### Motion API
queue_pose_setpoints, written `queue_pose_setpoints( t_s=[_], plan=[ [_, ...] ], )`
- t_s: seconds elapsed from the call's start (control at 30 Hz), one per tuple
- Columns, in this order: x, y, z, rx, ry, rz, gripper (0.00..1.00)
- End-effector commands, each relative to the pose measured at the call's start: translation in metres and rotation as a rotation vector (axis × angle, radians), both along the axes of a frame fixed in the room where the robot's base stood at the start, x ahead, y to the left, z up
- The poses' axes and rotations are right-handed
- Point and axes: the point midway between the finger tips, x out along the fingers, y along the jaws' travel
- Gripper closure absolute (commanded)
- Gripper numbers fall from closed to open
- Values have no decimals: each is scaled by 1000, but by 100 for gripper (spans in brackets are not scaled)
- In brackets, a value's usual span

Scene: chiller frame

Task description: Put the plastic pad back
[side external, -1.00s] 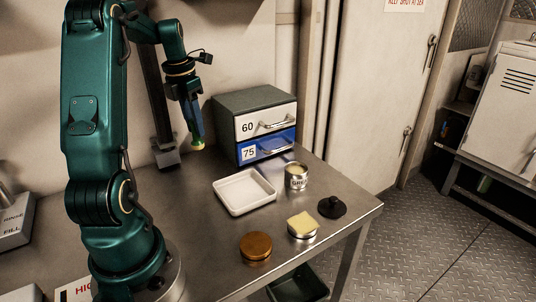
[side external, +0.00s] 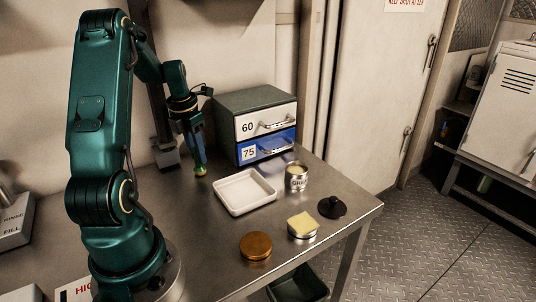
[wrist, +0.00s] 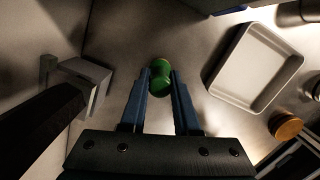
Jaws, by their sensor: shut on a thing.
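My gripper (side external: 200,163) is shut on a small green round piece, held at its fingertips low over the bench, left of the white tray. In the wrist view the green piece (wrist: 160,76) shows between the two blue fingers, with a narrower middle and a rounded far end. It seems to be the plastic pad, though its shape is not clear. I cannot tell whether it touches the bench. A yellow square pad (side external: 302,223) lies on a low round tin at the front right of the bench, apart from my gripper.
The white tray (side external: 244,206) is empty. A drawer unit (side external: 253,100) stands behind it, with drawers marked 60 and 75. An open tin (side external: 297,178), a black knobbed lid (side external: 332,207) and an orange-topped jar (side external: 256,246) stand to the right and front. A dark post (side external: 163,140) stands behind my gripper.

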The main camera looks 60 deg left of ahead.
Motion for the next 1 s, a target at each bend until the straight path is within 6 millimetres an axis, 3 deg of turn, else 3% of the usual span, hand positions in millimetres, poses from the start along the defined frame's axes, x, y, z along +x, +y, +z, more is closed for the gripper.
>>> queue_pose_setpoints(
  t_s=[0.03,0.07,0.13,0.57,1.0],
  plan=[
    [0,0,-2,-1,1,0,100],
    [0,0,-2,-1,1,0,66],
    [0,0,-2,0,0,0,40],
    [0,1,6,3,-1,0,40],
    [-10,-3,91,6,-3,1,40]
  ],
)
